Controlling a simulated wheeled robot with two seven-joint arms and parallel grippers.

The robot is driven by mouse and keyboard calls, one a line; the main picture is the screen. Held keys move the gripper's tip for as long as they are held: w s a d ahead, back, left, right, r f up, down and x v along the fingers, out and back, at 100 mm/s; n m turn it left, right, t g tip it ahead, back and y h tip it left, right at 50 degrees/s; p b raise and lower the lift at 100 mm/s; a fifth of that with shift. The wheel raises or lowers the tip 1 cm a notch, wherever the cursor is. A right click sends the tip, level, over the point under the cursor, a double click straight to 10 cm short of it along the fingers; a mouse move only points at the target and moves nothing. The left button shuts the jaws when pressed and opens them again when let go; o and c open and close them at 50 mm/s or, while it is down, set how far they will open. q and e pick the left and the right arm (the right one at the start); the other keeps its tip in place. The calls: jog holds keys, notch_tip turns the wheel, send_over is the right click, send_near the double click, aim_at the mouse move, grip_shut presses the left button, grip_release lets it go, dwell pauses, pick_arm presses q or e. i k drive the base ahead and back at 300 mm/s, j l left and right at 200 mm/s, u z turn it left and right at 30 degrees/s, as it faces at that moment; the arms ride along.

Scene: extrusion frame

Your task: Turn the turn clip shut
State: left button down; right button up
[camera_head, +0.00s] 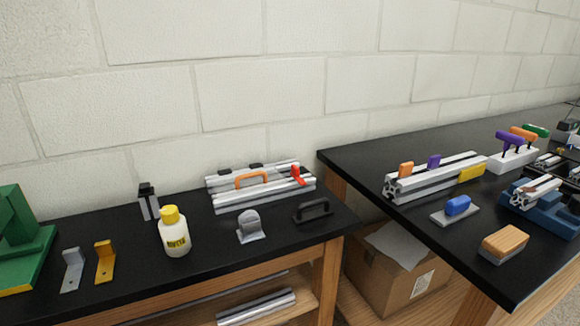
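An aluminium extrusion frame (232,200) lies on the black tabletop near the wall, at the middle of the head view. A small red piece (299,175), which looks like the turn clip, stands up at an angle at the right part of the frame. An orange handle (251,180) sits on the frame to its left. The clip is small here, and its exact seating on the frame is hard to tell. Neither my left nor my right gripper shows in this view.
In front of the frame are a grey bracket (250,227) and a black handle (313,210). A yellow-capped bottle (173,233) stands left of them. A second black table (420,225) on the right carries another extrusion (437,179). A cardboard box (394,275) sits below.

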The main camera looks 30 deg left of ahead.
aim_at(295, 169)
jog(key=j+u, duration=0.15)
jog(key=u, duration=0.6)
